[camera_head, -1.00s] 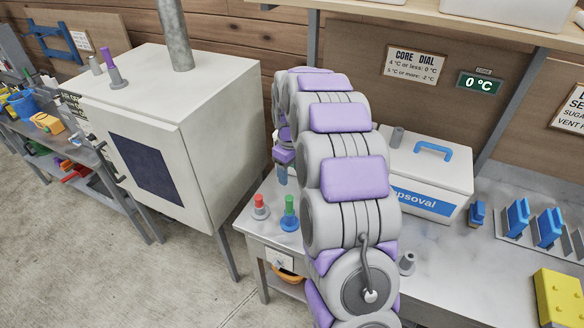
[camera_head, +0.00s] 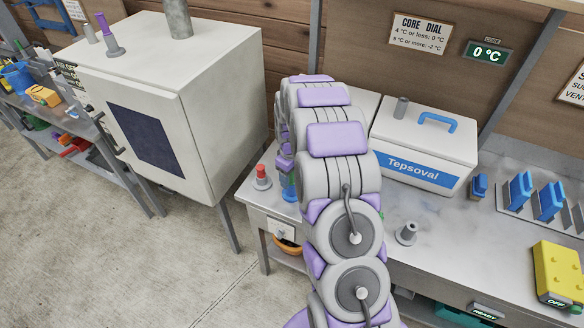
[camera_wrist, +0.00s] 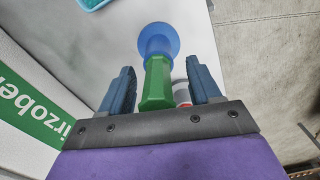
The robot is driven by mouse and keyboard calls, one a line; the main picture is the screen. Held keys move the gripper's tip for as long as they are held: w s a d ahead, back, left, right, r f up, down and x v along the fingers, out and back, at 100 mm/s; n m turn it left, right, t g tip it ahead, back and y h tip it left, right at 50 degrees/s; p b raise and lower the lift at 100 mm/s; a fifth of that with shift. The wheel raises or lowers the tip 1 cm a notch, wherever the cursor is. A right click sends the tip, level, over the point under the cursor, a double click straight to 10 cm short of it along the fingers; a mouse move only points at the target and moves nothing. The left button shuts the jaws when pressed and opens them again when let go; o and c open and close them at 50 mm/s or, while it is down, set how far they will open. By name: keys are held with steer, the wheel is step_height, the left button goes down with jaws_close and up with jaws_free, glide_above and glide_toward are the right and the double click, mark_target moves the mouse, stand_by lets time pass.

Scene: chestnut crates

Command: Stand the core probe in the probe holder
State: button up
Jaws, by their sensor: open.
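A green-handled piece (camera_wrist: 156,85), which looks like a probe, stands with a round blue base (camera_wrist: 158,40) in the wrist view. My gripper (camera_wrist: 160,67) is open, with one blue finger on each side of the green handle. I cannot tell whether either finger touches it. An empty-looking grey holder (camera_head: 407,233) stands on the bench right of my arm. No label marks the core probe.
A white Tepsoval box (camera_head: 425,150) stands at the bench's back. Blue pieces in a rack (camera_head: 537,200) and a yellow block (camera_head: 558,272) are at right. A large grey cabinet (camera_head: 200,110) stands left. Bare bench surrounds the grey holder.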

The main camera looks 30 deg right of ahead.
steer(key=shift+f, duration=0.4)
steer(key=shift+d, duration=0.2)
steer(key=shift+a, duration=0.1)
steer(key=c, duration=1)
steer(key=o, duration=1)
step_height(320, 180, up, 17)
steer(key=p, duration=0.2)
steer(key=shift+r, duration=0.2)
